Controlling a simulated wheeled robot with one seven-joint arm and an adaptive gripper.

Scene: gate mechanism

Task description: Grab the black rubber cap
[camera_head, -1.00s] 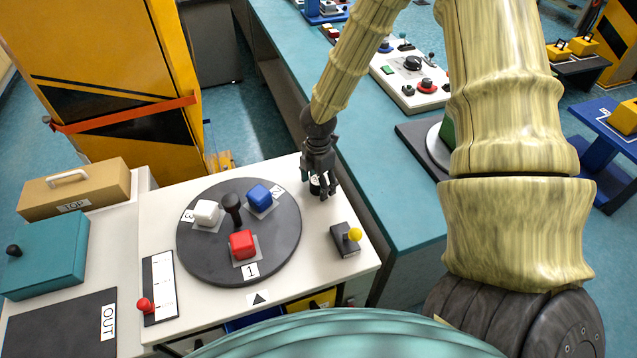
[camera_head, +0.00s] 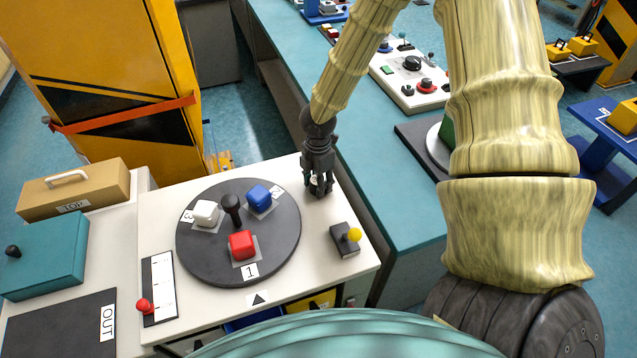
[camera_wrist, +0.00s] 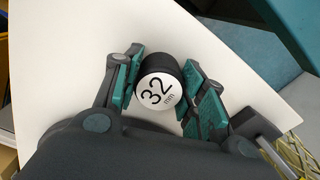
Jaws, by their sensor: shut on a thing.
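The black rubber cap (camera_wrist: 158,83) is a short black cylinder with a white top marked "32 mm". In the wrist view it sits between the two green-padded fingers of my gripper (camera_wrist: 160,92), which is shut on it. In the head view my gripper (camera_head: 318,187) is at the back right of the white table top (camera_head: 330,285). There the fingers mostly hide the cap. I cannot tell whether the cap still touches the table.
A dark turntable (camera_head: 203,258) with white, blue and red cubes around a black knob lies to the left. A teal bench (camera_head: 400,215) runs along the right. White surface surrounds the cap.

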